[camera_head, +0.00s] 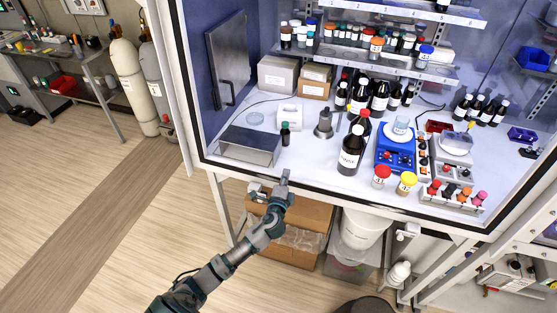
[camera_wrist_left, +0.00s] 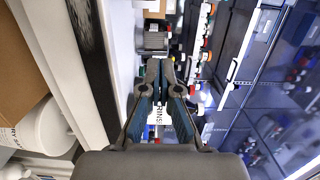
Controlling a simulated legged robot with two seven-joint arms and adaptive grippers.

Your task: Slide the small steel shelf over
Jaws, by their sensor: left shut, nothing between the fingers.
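The small steel shelf (camera_head: 250,143) is a low grey metal piece at the front left corner of the cabinet floor. A small dark bottle with a green cap (camera_head: 285,134) stands at its right end. My left gripper (camera_head: 285,178) is at the cabinet's front edge, below and right of the shelf in the head view, apart from it. In the left wrist view the left gripper's fingers (camera_wrist_left: 159,68) are together and empty. A grey metal piece (camera_wrist_left: 151,39) shows beyond the fingertips there; I cannot tell if it is the shelf. My right gripper is not in view.
A large dark RINSE bottle (camera_head: 351,148) stands right of the shelf, with a blue balance (camera_head: 396,148) beyond it. A steel weight-like object (camera_head: 323,124) and a white box (camera_head: 290,112) stand behind. The black front sill (camera_head: 330,193) borders the cabinet floor.

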